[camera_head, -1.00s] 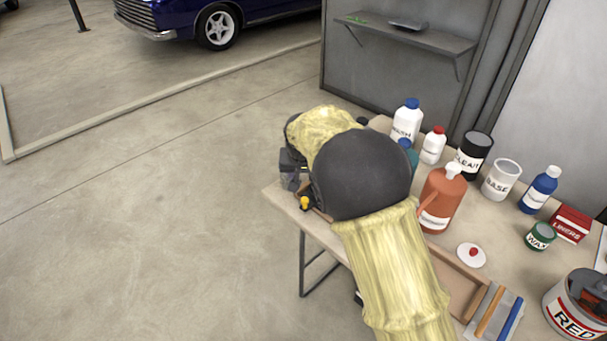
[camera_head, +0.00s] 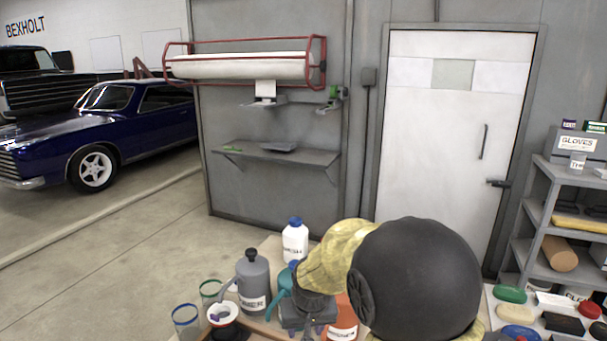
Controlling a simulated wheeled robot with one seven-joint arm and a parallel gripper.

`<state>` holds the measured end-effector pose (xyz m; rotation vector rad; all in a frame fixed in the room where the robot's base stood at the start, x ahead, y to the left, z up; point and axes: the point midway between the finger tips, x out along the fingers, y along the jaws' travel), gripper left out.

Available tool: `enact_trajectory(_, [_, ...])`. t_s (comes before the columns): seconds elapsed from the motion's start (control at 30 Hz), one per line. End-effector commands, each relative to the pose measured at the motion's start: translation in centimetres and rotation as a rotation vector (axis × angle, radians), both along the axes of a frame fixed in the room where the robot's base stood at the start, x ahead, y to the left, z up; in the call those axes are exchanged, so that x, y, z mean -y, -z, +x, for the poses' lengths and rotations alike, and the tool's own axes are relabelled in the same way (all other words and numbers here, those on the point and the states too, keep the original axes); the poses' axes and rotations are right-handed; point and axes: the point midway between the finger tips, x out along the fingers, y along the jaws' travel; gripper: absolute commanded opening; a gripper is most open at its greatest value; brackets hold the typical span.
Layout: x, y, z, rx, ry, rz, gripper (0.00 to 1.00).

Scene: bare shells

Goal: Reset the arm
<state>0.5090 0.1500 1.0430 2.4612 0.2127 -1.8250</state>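My arm, with a large black joint and yellow covering, reaches over the table (camera_head: 268,247) at the bottom of the head view. My gripper (camera_head: 306,322) is at its end, low over the table and pointing down. It is small and partly cut off by the lower edge, so its fingers do not show clearly. A grey can with a black cap (camera_head: 251,283) stands to its left, and a teal container (camera_head: 285,285) is close beside it. An orange-red bottle (camera_head: 343,318) is partly hidden behind my arm.
A white bottle with a blue cap (camera_head: 295,241) stands behind. Clear cups (camera_head: 186,320) are at the table's left edge. Coloured items (camera_head: 515,312) lie to the right by a grey shelf unit (camera_head: 553,215). A white door (camera_head: 444,140) is behind. Open floor (camera_head: 120,260) is left.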

Motion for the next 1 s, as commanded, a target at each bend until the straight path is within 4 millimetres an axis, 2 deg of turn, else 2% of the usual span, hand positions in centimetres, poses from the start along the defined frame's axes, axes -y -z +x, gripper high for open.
enact_trajectory(0.03, [2.6, -0.9, -1.5, -0.007, 0.028, 0.001, 0.44])
enact_trajectory(0.2, [9.4, -1.8, -7.3, -0.034, 0.091, -0.008, 0.44])
enact_trajectory(0.3, [12.3, -2.1, -11.2, -0.045, 0.123, -0.015, 0.44])
enact_trajectory(0.4, [14.2, -2.1, -14.2, -0.055, 0.143, -0.024, 0.44])
enact_trajectory(0.5, [14.9, -1.9, -15.9, -0.061, 0.152, -0.03, 0.44])
enact_trajectory(0.57, [15.1, -1.8, -16.3, -0.063, 0.153, -0.032, 0.44])
enact_trajectory(1.0, [15.1, -1.7, -16.2, -0.064, 0.152, -0.031, 0.44])
